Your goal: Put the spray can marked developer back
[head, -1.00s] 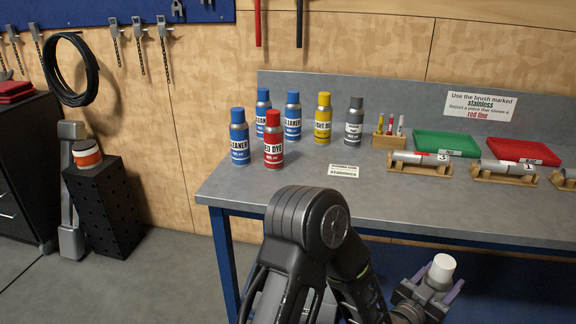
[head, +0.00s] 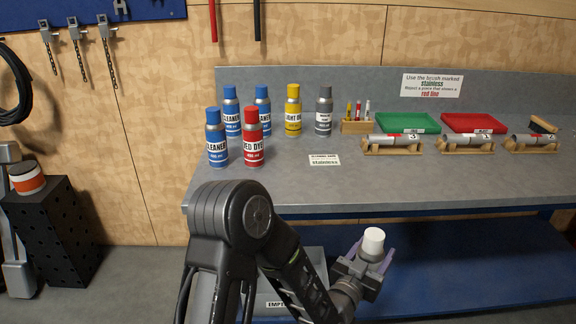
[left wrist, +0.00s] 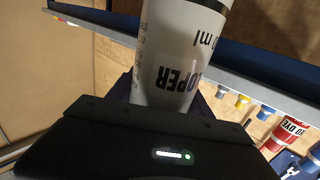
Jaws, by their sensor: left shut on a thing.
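The white developer can shows its pale cap (head: 373,240) in the head view. In the left wrist view its white body (left wrist: 180,55) carries upside-down lettering ending in "OPER". My left gripper (head: 362,262) is shut around the can and holds it in front of the bench, below the level of the top. The can looks roughly upright, slightly tilted. On the bench's left end stand several blue cleaner cans (head: 217,138), a red dye can (head: 252,137), a yellow can (head: 293,110) and a grey-capped can (head: 324,111). My right gripper is not in view.
The bench top (head: 400,185) is clear along its front. A small sign (head: 324,160) lies near the cans. A marker holder (head: 357,126), green tray (head: 405,122), red tray (head: 473,122) and several pipe pieces on wooden stands (head: 393,145) fill the right.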

